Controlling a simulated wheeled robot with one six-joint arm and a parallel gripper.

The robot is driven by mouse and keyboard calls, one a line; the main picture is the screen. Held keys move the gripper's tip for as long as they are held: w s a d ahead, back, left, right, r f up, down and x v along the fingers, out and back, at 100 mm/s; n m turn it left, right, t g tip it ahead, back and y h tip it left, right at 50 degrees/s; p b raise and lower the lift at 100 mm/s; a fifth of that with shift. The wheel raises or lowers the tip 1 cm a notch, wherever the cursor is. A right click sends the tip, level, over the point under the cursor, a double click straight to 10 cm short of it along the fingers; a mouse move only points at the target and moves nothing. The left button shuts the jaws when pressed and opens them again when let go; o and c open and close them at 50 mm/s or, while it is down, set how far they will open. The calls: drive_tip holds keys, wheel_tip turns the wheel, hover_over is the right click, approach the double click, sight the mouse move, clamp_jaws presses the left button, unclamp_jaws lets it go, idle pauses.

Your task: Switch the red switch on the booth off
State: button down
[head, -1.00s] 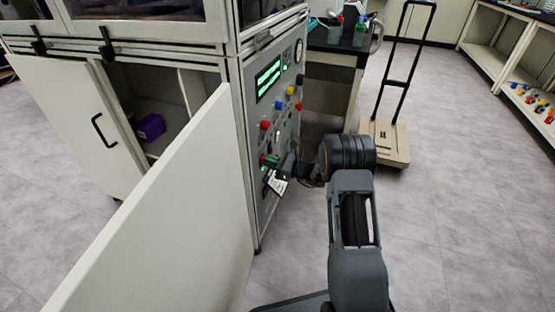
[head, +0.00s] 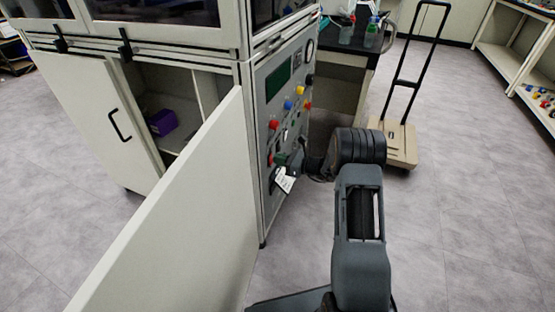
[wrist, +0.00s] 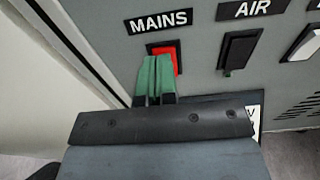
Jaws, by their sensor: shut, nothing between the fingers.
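The red switch (wrist: 169,50) sits under the MAINS label (wrist: 158,23) on the booth's grey panel in the wrist view. My gripper (wrist: 155,80) has its green fingertips together, over the lower part of the switch. They hide that part, and I cannot tell whether they touch it. In the head view my gripper (head: 287,160) is at the lower part of the booth's control panel (head: 284,115). The panel's display (head: 278,82) is dark.
A black switch (wrist: 237,51) under the AIR label is right of the red one. Coloured knobs (head: 288,104) sit higher on the panel. An open cabinet door (head: 175,215) stands left of my arm. A hand cart (head: 398,140) stands behind; the right floor is clear.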

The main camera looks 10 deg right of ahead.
drive_tip(key=f+p+v, duration=0.1)
drive_tip(key=p+v, duration=0.1)
drive_tip(key=v, duration=1)
drive_tip(key=shift+s+d+r+p, duration=0.15)
drive_tip(key=shift+d+r+p, duration=0.15)
drive_tip(key=shift+d+p, duration=0.05)
